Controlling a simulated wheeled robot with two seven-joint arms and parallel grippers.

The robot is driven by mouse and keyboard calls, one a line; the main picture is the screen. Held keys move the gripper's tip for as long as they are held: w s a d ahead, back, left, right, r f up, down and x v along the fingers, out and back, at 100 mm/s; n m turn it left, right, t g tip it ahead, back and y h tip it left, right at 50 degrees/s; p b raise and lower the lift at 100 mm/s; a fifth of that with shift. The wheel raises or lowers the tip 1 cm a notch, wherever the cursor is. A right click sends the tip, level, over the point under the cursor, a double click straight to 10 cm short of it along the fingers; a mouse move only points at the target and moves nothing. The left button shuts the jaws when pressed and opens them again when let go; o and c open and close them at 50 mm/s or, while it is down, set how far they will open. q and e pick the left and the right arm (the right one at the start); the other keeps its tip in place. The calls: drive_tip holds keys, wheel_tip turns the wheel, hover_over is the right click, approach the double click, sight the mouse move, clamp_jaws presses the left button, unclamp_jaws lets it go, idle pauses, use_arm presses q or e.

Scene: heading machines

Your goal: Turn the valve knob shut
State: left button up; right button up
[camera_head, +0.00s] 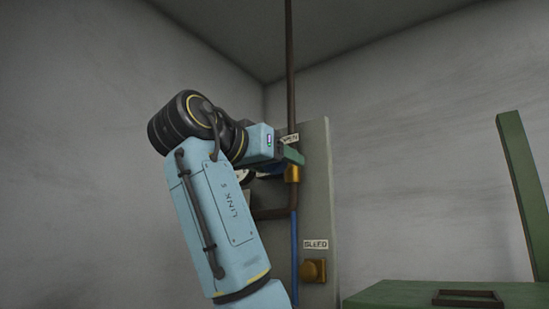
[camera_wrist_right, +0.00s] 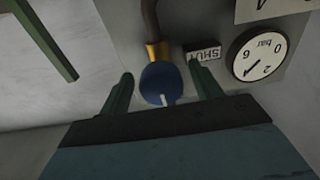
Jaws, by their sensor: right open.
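The valve knob (camera_wrist_right: 161,80) is blue with a white mark, and sits on a brass fitting (camera_wrist_right: 158,50) in the right wrist view. The mark points down in that picture, away from the fitting. My right gripper (camera_wrist_right: 161,71) is open, with one green finger on each side of the knob and gaps on both sides. A SHUT label (camera_wrist_right: 203,53) is by the right fingertip. In the head view my right gripper (camera_head: 291,155) is at the panel, by a brass fitting (camera_head: 292,174); the knob is mostly hidden there. My left gripper is not in view.
A pressure gauge (camera_wrist_right: 258,54) in bar is right of the knob in the wrist view. A grey panel (camera_head: 318,205) carries a blue pipe (camera_head: 294,240), a BLEED label (camera_head: 316,244) and a lower brass fitting (camera_head: 315,271). A green box (camera_head: 400,294) stands at lower right.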

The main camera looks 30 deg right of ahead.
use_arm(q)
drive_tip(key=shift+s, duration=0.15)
use_arm(e)
drive_tip(key=shift+w+d, duration=0.1)
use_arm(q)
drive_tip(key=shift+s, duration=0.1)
use_arm(e)
drive_tip(key=shift+c, duration=0.5)
drive_tip(key=c, duration=0.8)
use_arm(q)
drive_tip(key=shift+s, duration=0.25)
use_arm(e)
drive_tip(key=shift+c, duration=0.2)
